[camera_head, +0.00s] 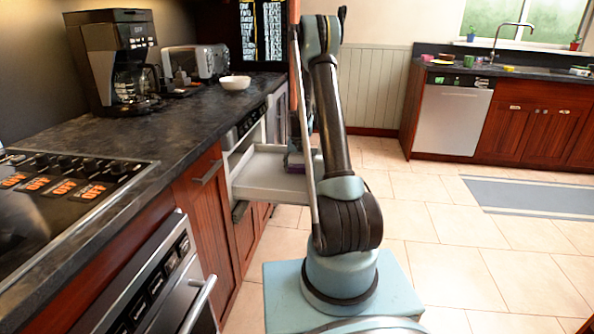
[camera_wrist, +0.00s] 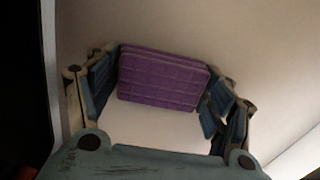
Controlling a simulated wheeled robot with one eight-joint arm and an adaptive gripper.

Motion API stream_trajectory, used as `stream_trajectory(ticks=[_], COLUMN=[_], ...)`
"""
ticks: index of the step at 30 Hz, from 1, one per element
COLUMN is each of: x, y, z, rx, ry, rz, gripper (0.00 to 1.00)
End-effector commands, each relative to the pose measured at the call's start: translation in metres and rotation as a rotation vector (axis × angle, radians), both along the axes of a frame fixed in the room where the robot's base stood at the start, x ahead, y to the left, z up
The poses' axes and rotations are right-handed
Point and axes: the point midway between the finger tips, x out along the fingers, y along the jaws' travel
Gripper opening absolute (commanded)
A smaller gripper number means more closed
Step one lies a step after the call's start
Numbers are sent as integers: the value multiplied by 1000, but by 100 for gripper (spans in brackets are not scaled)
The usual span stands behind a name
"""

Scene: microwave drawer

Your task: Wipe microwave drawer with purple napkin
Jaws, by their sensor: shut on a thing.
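The microwave drawer (camera_head: 268,190) is pulled out from the cabinets on the left, a pale open tray with low walls. Its pale inner surface (camera_wrist: 145,128) fills much of the wrist view. My gripper (camera_wrist: 160,86) is shut on the purple napkin (camera_wrist: 162,80), a thick folded block with a grid pattern, held between the blue finger pads. In the head view my gripper (camera_head: 296,158) is over the right part of the drawer, mostly hidden by my arm. Whether the napkin touches the drawer floor I cannot tell.
The dark counter (camera_head: 150,140) holds a coffee maker (camera_head: 115,60), a toaster (camera_head: 195,62) and a white bowl (camera_head: 234,82). An oven (camera_head: 150,290) with a bar handle stands nearer. The tiled floor (camera_head: 440,260) to the right is clear apart from a grey rug (camera_head: 530,196).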

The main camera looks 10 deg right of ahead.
Motion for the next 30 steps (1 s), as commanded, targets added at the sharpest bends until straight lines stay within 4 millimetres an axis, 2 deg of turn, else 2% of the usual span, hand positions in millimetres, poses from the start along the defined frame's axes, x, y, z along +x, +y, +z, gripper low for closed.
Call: stream_trajectory(ticks=[21, 30], x=[-1, -1], y=[0, 0], z=[53, 60], rx=[0, 0], ry=[1, 1], rz=[0, 0], gripper=[40, 40])
